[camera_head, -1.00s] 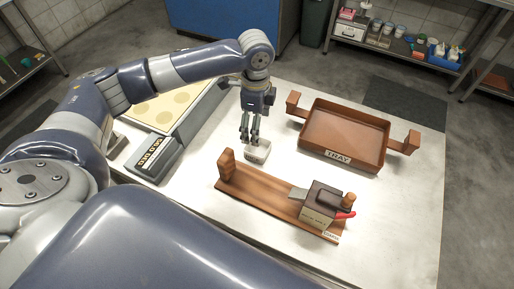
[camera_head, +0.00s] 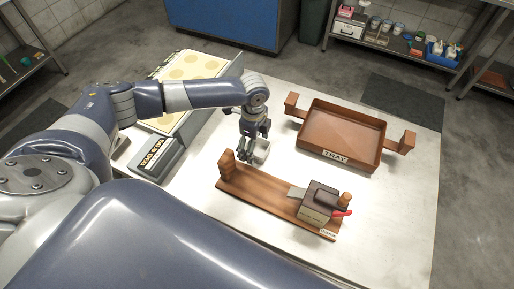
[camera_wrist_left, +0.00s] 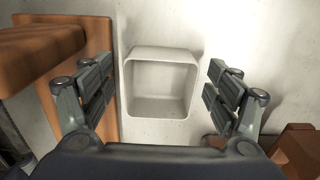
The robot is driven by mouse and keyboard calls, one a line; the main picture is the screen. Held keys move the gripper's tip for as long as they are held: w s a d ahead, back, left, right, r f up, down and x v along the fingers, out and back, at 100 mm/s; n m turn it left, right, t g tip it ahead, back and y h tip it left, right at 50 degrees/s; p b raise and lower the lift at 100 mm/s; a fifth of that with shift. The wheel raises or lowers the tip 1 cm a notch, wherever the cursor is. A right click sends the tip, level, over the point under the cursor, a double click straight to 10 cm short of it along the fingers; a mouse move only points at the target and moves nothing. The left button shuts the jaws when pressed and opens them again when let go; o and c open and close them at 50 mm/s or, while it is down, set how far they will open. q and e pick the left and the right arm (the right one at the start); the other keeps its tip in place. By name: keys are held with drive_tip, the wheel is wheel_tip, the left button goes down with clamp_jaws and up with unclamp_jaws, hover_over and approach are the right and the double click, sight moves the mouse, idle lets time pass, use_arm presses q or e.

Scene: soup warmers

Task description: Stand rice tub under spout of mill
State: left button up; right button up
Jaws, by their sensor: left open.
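The rice tub (camera_head: 263,152) is a small white, open-topped square box on the pale table, partly hidden by my left gripper (camera_head: 249,153). In the left wrist view the tub (camera_wrist_left: 160,112) looks empty and lies between the two spread fingers, with a gap on each side. My left gripper is open and low at the tub. The mill (camera_head: 318,203) is a grey box with a dark top and red handle on a wooden base (camera_head: 257,187). Its grey spout (camera_head: 297,193) points left over the base. My right gripper is out of view.
A brown tray (camera_head: 341,137) with side handles stands behind the mill. A wooden post (camera_head: 228,163) rises at the base's left end, near the gripper. A grey labelled unit (camera_head: 157,158) stands at the left. The table's right side is clear.

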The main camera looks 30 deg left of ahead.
use_arm(q)
drive_tip(key=shift+f, duration=0.6)
drive_tip(key=c, duration=1)
drive_tip(key=shift+r, duration=0.1)
